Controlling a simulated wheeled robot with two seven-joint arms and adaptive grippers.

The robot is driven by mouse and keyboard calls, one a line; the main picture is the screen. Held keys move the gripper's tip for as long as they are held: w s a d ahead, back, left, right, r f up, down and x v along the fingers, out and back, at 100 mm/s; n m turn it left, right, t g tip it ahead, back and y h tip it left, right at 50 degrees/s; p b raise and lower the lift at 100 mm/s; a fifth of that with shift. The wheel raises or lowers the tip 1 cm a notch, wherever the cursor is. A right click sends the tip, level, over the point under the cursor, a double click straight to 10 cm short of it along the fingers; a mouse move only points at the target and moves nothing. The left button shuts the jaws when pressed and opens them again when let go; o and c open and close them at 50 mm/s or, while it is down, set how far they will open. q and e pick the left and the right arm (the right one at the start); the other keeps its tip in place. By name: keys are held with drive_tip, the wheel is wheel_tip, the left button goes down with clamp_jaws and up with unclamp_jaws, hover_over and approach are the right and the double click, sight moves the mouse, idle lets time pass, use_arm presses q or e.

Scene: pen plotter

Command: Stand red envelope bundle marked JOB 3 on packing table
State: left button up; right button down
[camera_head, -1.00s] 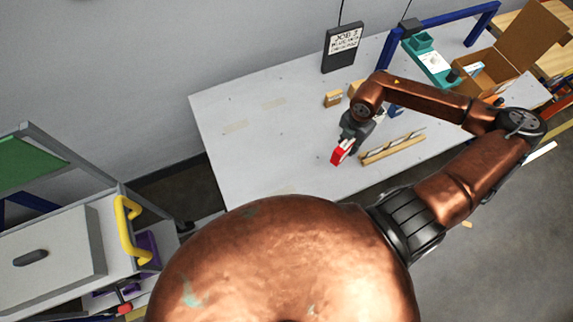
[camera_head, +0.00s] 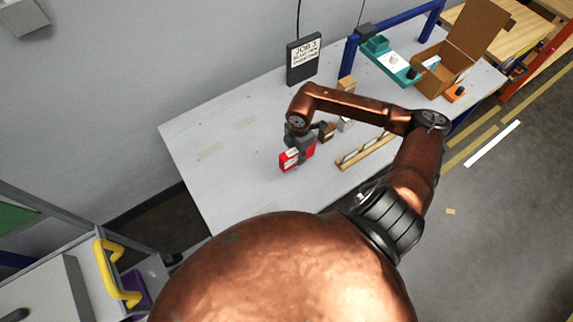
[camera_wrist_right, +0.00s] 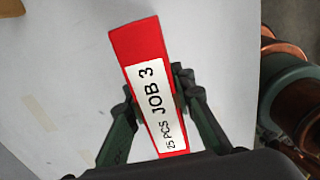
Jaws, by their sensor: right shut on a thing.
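The red envelope bundle (camera_head: 289,160) is in my right gripper (camera_head: 300,147), over the left-middle part of the pale packing table (camera_head: 228,185). In the right wrist view the bundle (camera_wrist_right: 137,45) is a narrow red block with a white label reading "JOB 3" and "25 PCS". The dark green fingers of my right gripper (camera_wrist_right: 155,95) are shut on its two sides. The bundle looks slightly tilted in that view. I cannot tell whether its lower edge touches the table. My left gripper is not in view.
A wooden rack (camera_head: 366,152) lies right of the bundle, with small boxes (camera_head: 327,132) just behind the gripper. A dark JOB 3 sign (camera_head: 303,60) stands at the back. A teal tray (camera_head: 390,64) and open carton (camera_head: 448,72) are farther right. The table's left part is clear.

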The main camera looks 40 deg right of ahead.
sight(288, 159)
drive_tip(key=f, duration=0.1)
drive_tip(key=w+a+f, duration=0.1)
drive_tip(key=f, duration=0.1)
drive_tip(key=w+a+f, duration=0.1)
drive_tip(key=shift+w+a+f, duration=0.15)
drive_tip(key=shift+w, duration=0.05)
drive_tip(key=shift+w+a+f, duration=0.15)
drive_tip(key=shift+f, duration=1.65)
drive_tip(key=shift+f, duration=0.1)
drive_tip(key=shift+f, duration=0.1)
drive_tip(key=c, duration=1.7)
unclamp_jaws()
drive_tip(key=shift+o, duration=0.2)
wheel_tip(288, 159, up, 12)
drive_tip(key=shift+r, duration=0.2)
